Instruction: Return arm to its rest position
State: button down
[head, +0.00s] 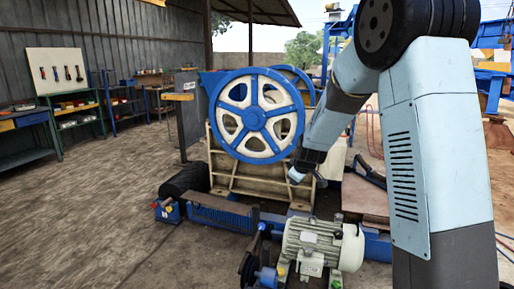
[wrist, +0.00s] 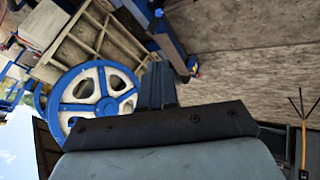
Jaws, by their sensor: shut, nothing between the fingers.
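My arm rises at the right of the head view and bends down to the left. My gripper (head: 298,174) hangs at its end, in front of the lower right part of the jaw crusher (head: 228,172). It looks small there, and its fingers are hard to make out. In the wrist view my gripper (wrist: 157,84) points up the picture, narrow and shut, with nothing in it. The crusher's blue and white flywheel (head: 257,116) is just left of and above the gripper in the head view. It also shows at the left in the wrist view (wrist: 97,90).
A grey motor (head: 322,243) stands on a blue base frame (head: 225,216) below my gripper. A black roller (head: 184,182) lies left of the crusher. Workbenches (head: 24,142) and a tool board (head: 62,71) line the left wall. The dirt floor at the left is clear.

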jog(key=s+d+r+m, duration=0.3)
jog(key=s+r, duration=0.5)
jog(key=s, duration=0.2)
jog(key=s+d+r+m, duration=0.2)
jog(key=s+r, duration=0.6)
jog(key=s, duration=0.2)
jog(key=s+d+r+m, duration=0.1)
jog(key=s+d+m, duration=0.1)
jog(key=s, duration=0.8)
jog(key=s+d+r+m+g+h, duration=0.1)
jog(key=s+d+m, duration=0.1)
jog(key=s, duration=0.8)
jog(key=shift+s+d+m+g, duration=0.2)
jog(key=shift+s+m+g, duration=0.15)
jog(key=shift+m, duration=0.35)
